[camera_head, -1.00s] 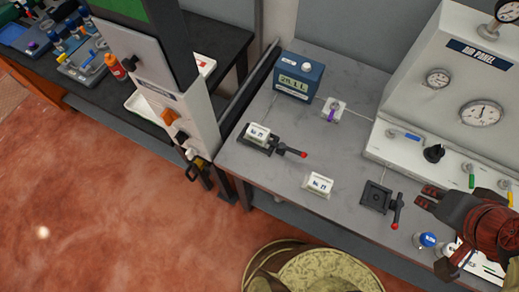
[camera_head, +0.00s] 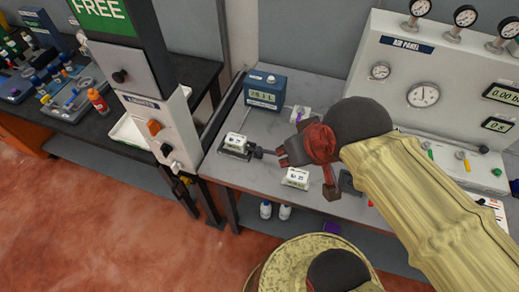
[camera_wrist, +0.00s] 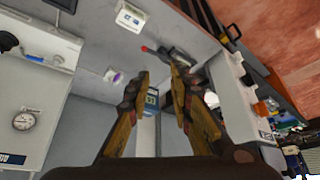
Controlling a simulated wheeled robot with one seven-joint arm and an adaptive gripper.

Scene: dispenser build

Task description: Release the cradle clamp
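The cradle clamp (camera_head: 231,154) is a black fixture at the left of the grey bench. A small white boxed unit with a display (camera_head: 236,140) sits in it. Its black lever points right, towards my gripper (camera_head: 282,152), which hides the lever's red end in the head view. In the wrist view the lever (camera_wrist: 160,51) and its red tip show just beyond the fingertips. My gripper (camera_wrist: 160,72) is open, with a gap between its fingers and nothing held. The right finger hides part of the cradle there; I cannot tell whether it touches.
A loose white unit (camera_head: 296,177) lies on the bench near my gripper. A second black cradle (camera_head: 348,182) is partly behind my arm. A blue meter (camera_head: 265,90) and a small purple-and-white piece (camera_head: 300,114) stand behind. The air panel (camera_head: 420,80) is at the right.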

